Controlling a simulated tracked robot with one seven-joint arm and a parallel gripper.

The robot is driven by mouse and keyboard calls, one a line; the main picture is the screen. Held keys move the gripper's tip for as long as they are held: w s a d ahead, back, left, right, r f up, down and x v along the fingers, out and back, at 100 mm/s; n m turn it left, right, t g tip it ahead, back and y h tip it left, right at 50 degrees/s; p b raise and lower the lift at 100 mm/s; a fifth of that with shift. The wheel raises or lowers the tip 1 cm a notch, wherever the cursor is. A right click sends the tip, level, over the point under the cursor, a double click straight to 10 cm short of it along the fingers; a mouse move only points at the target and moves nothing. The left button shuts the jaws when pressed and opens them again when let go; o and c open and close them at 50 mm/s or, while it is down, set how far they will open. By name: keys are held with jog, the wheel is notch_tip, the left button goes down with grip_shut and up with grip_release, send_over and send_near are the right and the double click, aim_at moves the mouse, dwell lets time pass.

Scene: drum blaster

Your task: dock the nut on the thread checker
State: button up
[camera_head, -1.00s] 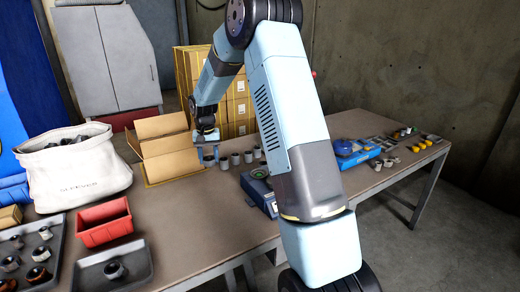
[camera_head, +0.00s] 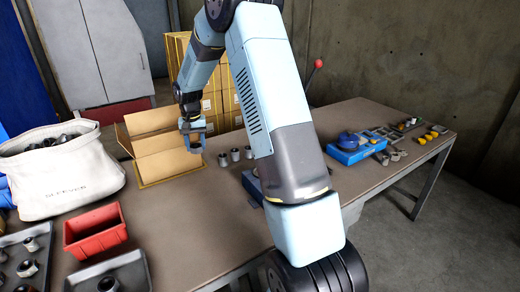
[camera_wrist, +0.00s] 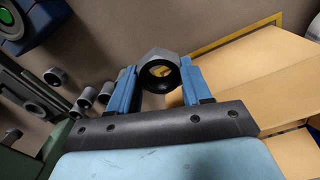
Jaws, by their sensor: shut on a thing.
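My gripper (camera_head: 192,141) is shut on a grey hex nut and holds it above the table beside the open cardboard box. In the wrist view, the nut (camera_wrist: 158,68) sits between the two blue fingers of my gripper (camera_wrist: 158,80), its dark hole facing the camera. A blue device with a green round spot (camera_wrist: 35,22), possibly the thread checker, is at the upper left of the wrist view, apart from the nut. In the head view my arm hides most of it.
Several grey nuts (camera_head: 235,155) stand in a row right of the open cardboard box (camera_head: 165,155). A white bag (camera_head: 62,178), a red bin (camera_head: 96,232) and dark trays (camera_head: 135,270) are at left. Stacked boxes (camera_head: 214,105) stand behind. The table's front middle is clear.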

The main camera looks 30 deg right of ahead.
jog(key=shift+s+d, duration=0.1)
jog(key=shift+d, duration=0.8)
jog(key=s+d, duration=1.6)
jog(key=d, duration=0.2)
jog(key=shift+w+f, duration=0.15)
jog(key=shift+f, duration=2.9)
jog(key=shift+f, duration=0.5)
jog(key=o, duration=0.9)
